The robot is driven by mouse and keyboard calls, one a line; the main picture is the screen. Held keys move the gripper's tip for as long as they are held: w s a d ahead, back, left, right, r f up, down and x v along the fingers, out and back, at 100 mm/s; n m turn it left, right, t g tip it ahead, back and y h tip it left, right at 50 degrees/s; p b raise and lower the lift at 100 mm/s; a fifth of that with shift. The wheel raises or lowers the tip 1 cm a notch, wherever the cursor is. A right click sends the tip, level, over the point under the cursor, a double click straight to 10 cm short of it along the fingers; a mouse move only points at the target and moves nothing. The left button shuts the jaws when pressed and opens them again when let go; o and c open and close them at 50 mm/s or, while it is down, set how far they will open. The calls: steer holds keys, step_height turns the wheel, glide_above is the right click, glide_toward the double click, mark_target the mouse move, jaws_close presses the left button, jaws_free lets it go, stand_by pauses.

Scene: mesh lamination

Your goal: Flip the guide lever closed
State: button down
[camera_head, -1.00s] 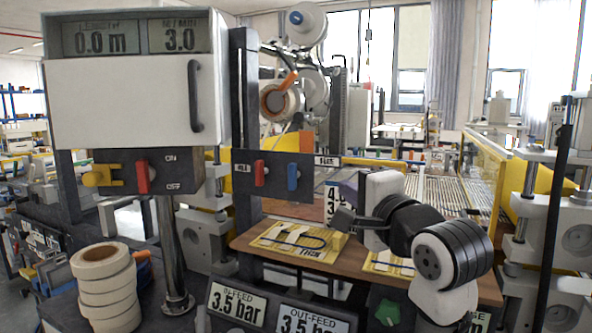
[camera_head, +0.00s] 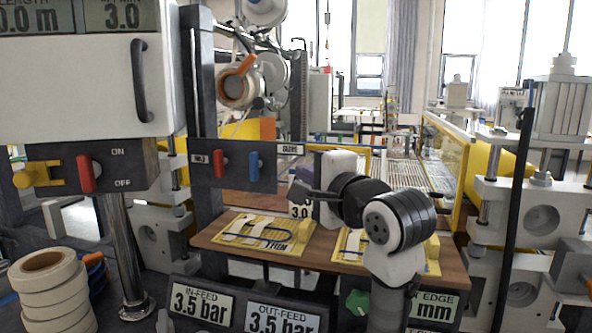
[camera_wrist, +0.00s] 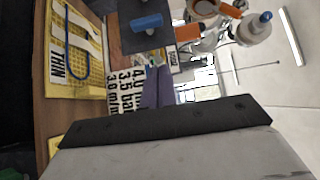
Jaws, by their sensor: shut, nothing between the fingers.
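No label reading "guide" is legible, so I cannot tell for certain which part is the guide lever. An orange lever (camera_head: 243,65) sticks up at an angle beside a tape roll (camera_head: 232,88) on the upright post. Red (camera_head: 221,164) and blue (camera_head: 254,166) levers stand upright on a dark panel (camera_head: 236,184). My gripper (camera_head: 302,190) is shut and empty, pointing left above the wooden shelf, in front of a purple part (camera_head: 303,174) and apart from the levers. In the wrist view, the blue lever (camera_wrist: 147,23) and the purple part (camera_wrist: 158,87) lie beyond my dark gripper edge.
The wooden shelf (camera_head: 345,262) holds yellow boards (camera_head: 285,244). A white cabinet (camera_head: 75,80) with a dark handle, a switch panel with a red ON/OFF lever (camera_head: 85,170) and stacked rolls (camera_head: 55,295) stand left. A dark pole (camera_head: 515,200) and press stand right.

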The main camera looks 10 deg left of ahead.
mark_target(259, 158)
steer(key=shift+w+a+p, duration=0.45)
steer(key=shift+w+a, duration=0.55)
steer(key=shift+a, duration=0.6)
steer(key=shift+w+a+p, duration=0.4)
steer(key=shift+w+a, duration=0.6)
steer(key=shift+a, duration=0.6)
steer(key=shift+w+a+p, duration=0.45)
steer(key=shift+w+a, duration=0.55)
steer(key=shift+a, duration=0.6)
steer(key=shift+a+r+p, duration=0.15)
steer(key=shift+p, duration=0.2)
steer(key=shift+d, duration=0.2)
